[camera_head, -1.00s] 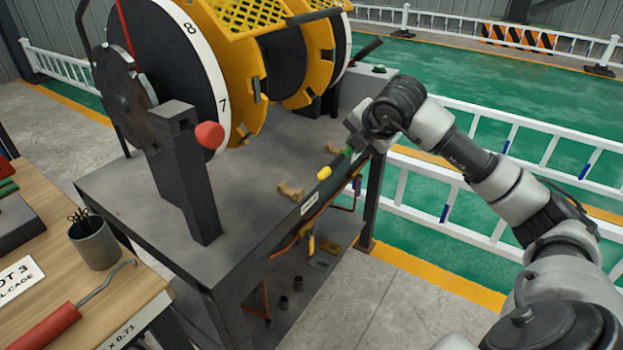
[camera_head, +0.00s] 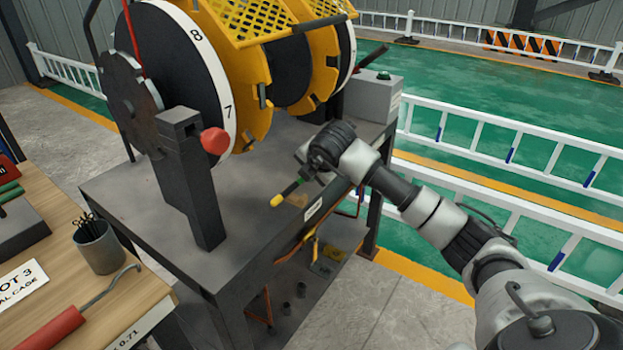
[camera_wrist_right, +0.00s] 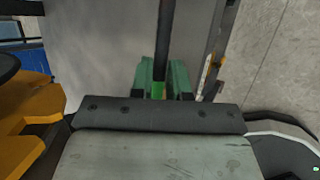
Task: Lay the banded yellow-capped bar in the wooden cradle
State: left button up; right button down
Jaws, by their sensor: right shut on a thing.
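The dark bar (camera_head: 289,190) has a yellow cap (camera_head: 277,201) on its near end and a green band close to my fingers. My right gripper (camera_head: 318,175) is shut on it above the machine table. In the wrist view the green fingers (camera_wrist_right: 165,85) close around the bar (camera_wrist_right: 166,40) at its green band (camera_wrist_right: 158,91). A wooden cradle block (camera_head: 298,200) shows just beside and behind the capped end. I cannot tell whether the bar touches it. The other cradle block is hidden behind my right gripper and wrist. My left gripper is out of view.
Large yellow and black numbered discs (camera_head: 215,80) stand on the grey table (camera_head: 245,205), with a red knob (camera_head: 214,141) on a post. A control box (camera_head: 370,98) is at the back. A wooden bench (camera_head: 95,290) with a cup (camera_head: 98,247) is at left.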

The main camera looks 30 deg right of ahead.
jog(key=shift+f, duration=1.15)
jog(key=c, duration=1.5)
grip_release()
jog(key=shift+f, duration=0.1)
jog(key=o, duration=0.4)
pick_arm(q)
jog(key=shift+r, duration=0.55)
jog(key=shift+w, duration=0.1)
